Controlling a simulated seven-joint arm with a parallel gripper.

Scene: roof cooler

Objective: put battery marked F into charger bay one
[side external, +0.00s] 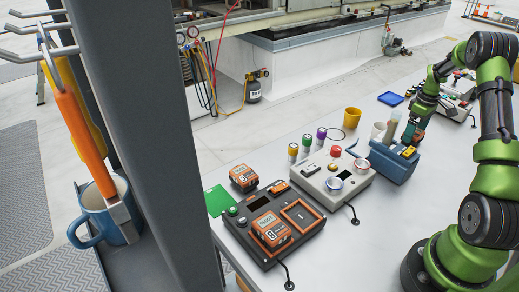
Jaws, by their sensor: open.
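A dark charger (262,204) lies at the table's near left, with orange-framed bays. An orange-and-black battery (271,231) sits at the bay nearest the camera. The bay (302,214) to its right looks empty. Another orange-and-black battery (243,178) stands behind the charger, beside a green mat. I cannot read the letters on either battery or the bay numbers surely. My gripper (411,139) is open, pointing down at the right, over or beside a blue bin (391,165), far from the charger. Its fingertips are small and partly hidden.
A light grey device (333,178) with coloured knobs stands between charger and bin. Colored-capped cylinders (306,143) stand behind it. A yellow cup (351,118) and blue tray (390,99) are farther back. A dark post (150,140) and a mug (108,212) fill the left. The front table is clear.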

